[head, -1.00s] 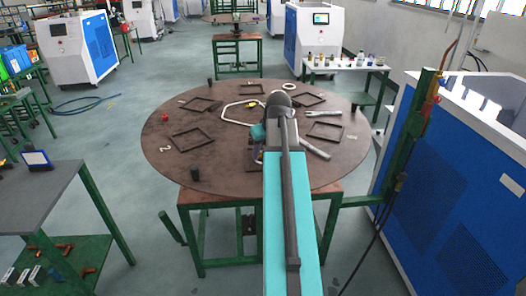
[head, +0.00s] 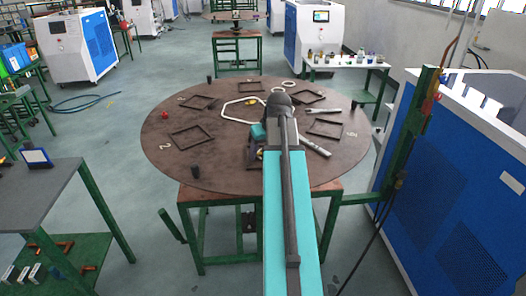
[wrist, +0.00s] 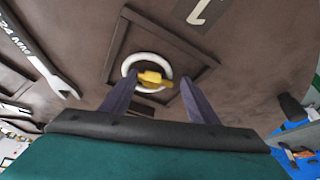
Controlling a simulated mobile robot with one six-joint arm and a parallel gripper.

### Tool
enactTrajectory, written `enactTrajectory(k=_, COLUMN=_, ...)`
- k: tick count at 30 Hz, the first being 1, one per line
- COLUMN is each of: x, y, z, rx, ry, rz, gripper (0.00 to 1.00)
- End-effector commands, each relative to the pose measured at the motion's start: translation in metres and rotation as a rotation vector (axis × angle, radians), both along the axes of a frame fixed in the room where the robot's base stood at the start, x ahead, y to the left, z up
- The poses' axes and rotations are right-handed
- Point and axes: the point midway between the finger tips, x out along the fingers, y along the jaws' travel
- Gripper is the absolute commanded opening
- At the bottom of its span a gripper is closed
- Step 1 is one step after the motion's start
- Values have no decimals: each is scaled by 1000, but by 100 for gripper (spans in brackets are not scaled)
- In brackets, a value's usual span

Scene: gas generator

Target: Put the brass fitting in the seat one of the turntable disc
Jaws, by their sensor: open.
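The brass fitting (wrist: 152,78) shows yellow in the wrist view, between my fingers. It appears inside a white ring, within a dark square frame (wrist: 190,52) on the turntable disc (wrist: 245,75). A white "1" marking lies just beyond that frame. My gripper (wrist: 157,87) is open, one finger on each side of the fitting, with gaps visible. I cannot tell how fully the fitting is seated. In the head view the brown disc (head: 215,175) is round, and my arm hides most of the seat in front of it.
A spanner (wrist: 42,62) marked 24 MM lies left of the frame in the wrist view. Several other square frames, a white hexagonal ring (head: 226,113), a red ball (head: 165,114) and a black post (head: 195,173) are on the disc. A blue machine (head: 460,190) stands close on the right.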

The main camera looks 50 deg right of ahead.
Motion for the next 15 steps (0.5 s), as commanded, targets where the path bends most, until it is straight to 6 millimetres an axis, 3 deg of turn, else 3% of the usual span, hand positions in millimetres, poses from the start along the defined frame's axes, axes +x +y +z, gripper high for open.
enactTrajectory(k=15, x=-8, y=2, z=30, rx=-2, ry=-4, rz=1, gripper=55)
